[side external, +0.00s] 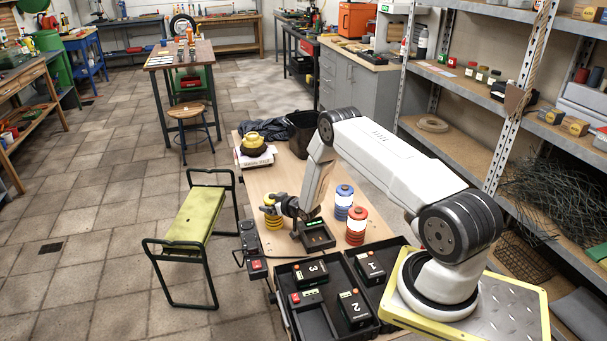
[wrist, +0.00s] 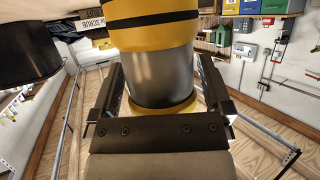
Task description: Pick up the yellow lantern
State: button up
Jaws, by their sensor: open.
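The yellow lantern (side external: 273,223) stands upright on the wooden table, with dark stripes on its lower part. In the wrist view the lantern (wrist: 155,75) fills the middle, showing yellow bands, a grey middle section and a yellow rim. My gripper (side external: 277,207) is at the lantern's height. In the wrist view my gripper (wrist: 160,95) is open, with one finger on each side of the lantern's grey section. Whether either finger touches it cannot be told. A blue lantern (side external: 344,201) and a red lantern (side external: 356,228) stand to the right on the same table.
A dark box (side external: 318,236) sits just right of the yellow lantern. A black tray (side external: 285,316) with numbered black blocks is at the front. A white box (side external: 254,159) with a yellow item on top and a black bin (side external: 303,133) are at the table's back.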

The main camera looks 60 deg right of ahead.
jog(key=shift+w, duration=0.1)
jog(key=shift+c, duration=0.2)
grip_shut()
dwell(0.4)
